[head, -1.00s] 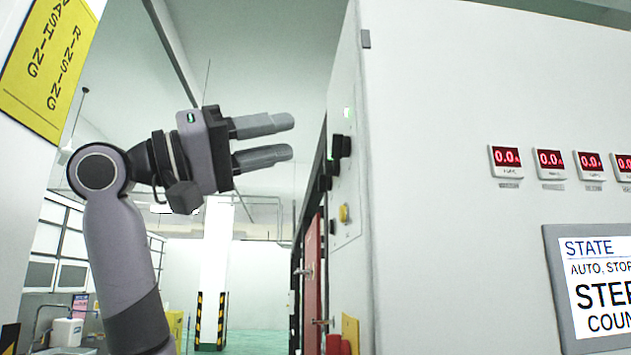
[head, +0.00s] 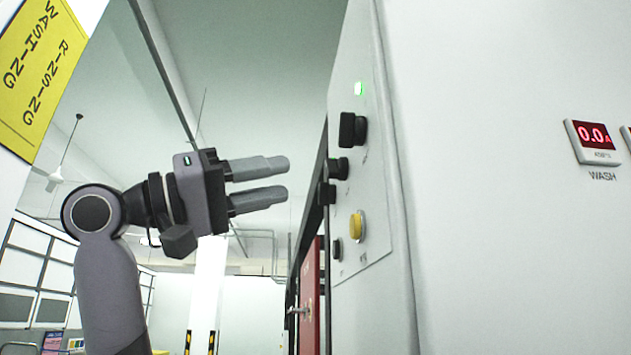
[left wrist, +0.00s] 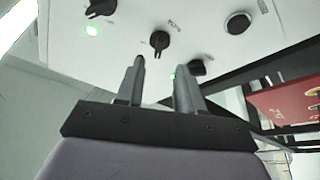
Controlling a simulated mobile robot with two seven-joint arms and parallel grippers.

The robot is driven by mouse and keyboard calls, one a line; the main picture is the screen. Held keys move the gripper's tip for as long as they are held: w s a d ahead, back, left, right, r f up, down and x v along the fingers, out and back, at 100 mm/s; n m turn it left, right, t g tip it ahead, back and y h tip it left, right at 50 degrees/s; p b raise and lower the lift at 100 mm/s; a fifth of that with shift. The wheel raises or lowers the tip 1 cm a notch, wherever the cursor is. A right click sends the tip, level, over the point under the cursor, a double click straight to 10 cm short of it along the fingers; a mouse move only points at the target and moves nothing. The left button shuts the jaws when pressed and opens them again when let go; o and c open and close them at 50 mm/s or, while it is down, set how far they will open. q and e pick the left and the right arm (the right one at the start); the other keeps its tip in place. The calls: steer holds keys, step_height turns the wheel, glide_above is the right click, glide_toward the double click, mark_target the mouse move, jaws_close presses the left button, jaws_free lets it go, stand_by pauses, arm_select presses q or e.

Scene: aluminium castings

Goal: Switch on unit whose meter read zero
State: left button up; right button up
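The meter labelled WASH (head: 593,135) reads 0.0 A in red on the white cabinet front. The grey control panel (head: 380,225) on the cabinet's left face carries a large black knob (head: 353,130), smaller black knobs (head: 337,168) and a yellow button (head: 356,226). A green lamp (head: 358,88) glows at its top. My left gripper (head: 286,178) is open and empty, left of the panel. In the left wrist view a black knob (left wrist: 159,40) shows just beyond the open fingers (left wrist: 160,68); contact cannot be told. My right gripper is out of view.
A second meter (head: 627,137) is cut off at the right edge. A red panel (head: 309,300) stands beyond the control panel. A yellow washing and rinsing sign (head: 42,75) hangs at the upper left. Open floor space lies behind my arm.

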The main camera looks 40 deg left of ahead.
mark_target(336, 168)
arm_select(q)
steer(key=p+x, duration=0.2)
steer(key=x, duration=0.5)
steer(key=shift+d+r, duration=0.1)
jaws_close()
